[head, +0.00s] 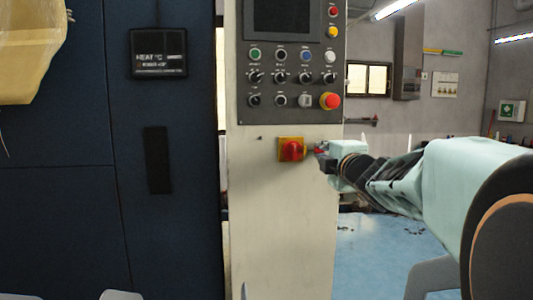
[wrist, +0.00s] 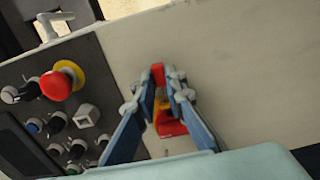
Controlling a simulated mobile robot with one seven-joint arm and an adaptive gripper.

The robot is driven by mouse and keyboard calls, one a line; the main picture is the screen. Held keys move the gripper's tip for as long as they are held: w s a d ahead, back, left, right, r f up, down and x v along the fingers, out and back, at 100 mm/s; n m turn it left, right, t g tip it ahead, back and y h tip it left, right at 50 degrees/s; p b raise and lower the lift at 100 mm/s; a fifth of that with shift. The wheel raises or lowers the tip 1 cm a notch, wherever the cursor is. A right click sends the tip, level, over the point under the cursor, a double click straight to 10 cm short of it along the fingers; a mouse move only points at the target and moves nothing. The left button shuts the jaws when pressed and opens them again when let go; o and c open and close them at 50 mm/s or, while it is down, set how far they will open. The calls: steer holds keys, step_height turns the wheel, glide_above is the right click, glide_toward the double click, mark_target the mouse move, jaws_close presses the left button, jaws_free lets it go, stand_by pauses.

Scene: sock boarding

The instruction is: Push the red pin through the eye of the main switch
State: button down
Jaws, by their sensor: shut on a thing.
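The main switch (head: 291,149) is a red knob on a yellow plate on the pale cabinet front, below the button panel. In the wrist view its red knob (wrist: 172,128) shows between my fingers, partly covered by them. My gripper (head: 321,149) is just right of the switch plate, coming from the right. In the wrist view its blue fingers (wrist: 163,88) are shut on the red pin (wrist: 157,72), whose red end shows at the fingertips. The switch's eye is hidden or too small to make out, so I cannot tell whether the pin touches it.
The button panel (head: 291,75) above carries several knobs and a red emergency button (head: 330,101), also seen in the wrist view (wrist: 56,85). A dark blue cabinet (head: 60,220) stands at left. The pale cabinet front (head: 275,225) below the switch is clear.

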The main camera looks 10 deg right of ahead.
steer(key=shift+a+b, duration=0.7)
steer(key=shift+a, duration=0.3)
steer(key=c, duration=1.9)
jaws_free()
